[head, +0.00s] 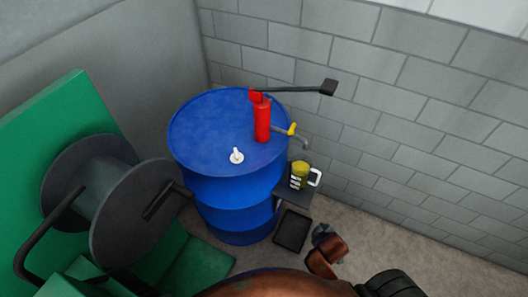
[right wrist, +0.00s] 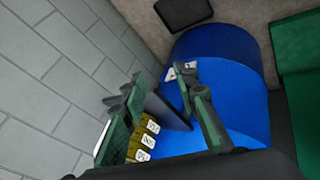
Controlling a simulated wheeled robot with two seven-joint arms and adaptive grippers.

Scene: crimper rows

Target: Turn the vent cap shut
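The vent cap (head: 237,156) is a small white piece with an upright stub on the near part of the top of the blue drum (head: 215,130). Nothing touches it. The drum also shows in the right wrist view (right wrist: 218,55), but I cannot make out the cap there. My right gripper (right wrist: 155,88) is open, its two green-padded fingers apart with nothing gripped. In the head view it seems to be the dark end (head: 321,234) of the brown arm, low to the right of the drum and well away from the cap. My left gripper is not in view.
A red pump (head: 262,120) with a long black handle and yellow-levered spout stands on the drum. A black tray (head: 293,231) lies on the floor. A grey reel (head: 135,205) stands left; a block wall (head: 420,120) rises behind.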

